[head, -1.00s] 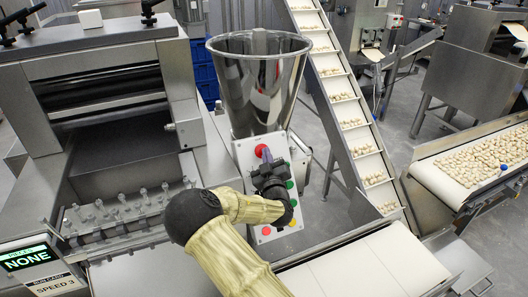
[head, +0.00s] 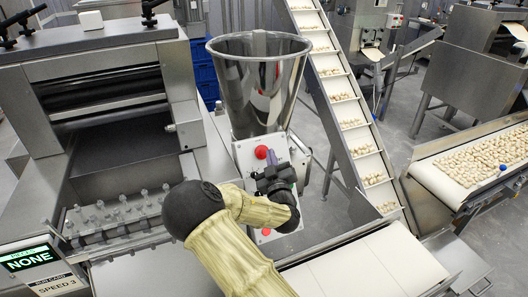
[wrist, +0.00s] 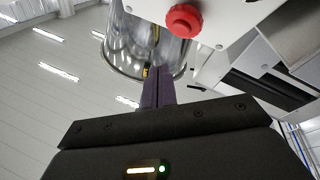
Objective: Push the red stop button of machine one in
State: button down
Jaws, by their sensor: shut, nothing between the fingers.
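A white control panel (head: 244,155) stands in front of a steel hopper (head: 259,80). A red button (head: 261,152) is near the panel's top, and it looks like the red mushroom button (wrist: 184,20) in the wrist view. A second red button (head: 266,231) shows low on the panel. I cannot tell which is machine one's stop button. My gripper (head: 272,157) is in front of the panel, its purple fingers shut and empty. In the wrist view the fingertips (wrist: 157,74) are below and left of the red button, apart from it in the picture. My gripper hides the panel's middle.
A roller machine (head: 100,85) with a row of nozzles stands at left. An inclined conveyor (head: 340,95) carrying pasta rises behind the panel. A pale belt (head: 370,265) lies at front right, and another pasta-covered conveyor (head: 440,180) stands farther right.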

jog(key=shift+s+d+r, duration=0.2)
jog(key=shift+s+r, duration=0.1)
jog(key=shift+s, duration=0.15)
jog(key=shift+s+d+r, duration=0.15)
jog(key=shift+s+r, duration=0.1)
jog(key=shift+s, duration=0.15)
jog(key=s+d+f+m+g+h, duration=0.3)
jog(key=d+f+m+g, duration=0.1)
jog(key=d, duration=0.2)
jog(key=s+d+f+m+g+h, duration=0.2)
jog(key=d+f+m+g+h, duration=0.15)
jog(key=d, duration=0.35)
jog(key=s+r+g+y, duration=0.3)
jog(key=s+g, duration=0.7)
jog(key=s, duration=1.3)
jog(key=shift+s+a, duration=0.15)
jog(key=shift+s, duration=0.15)
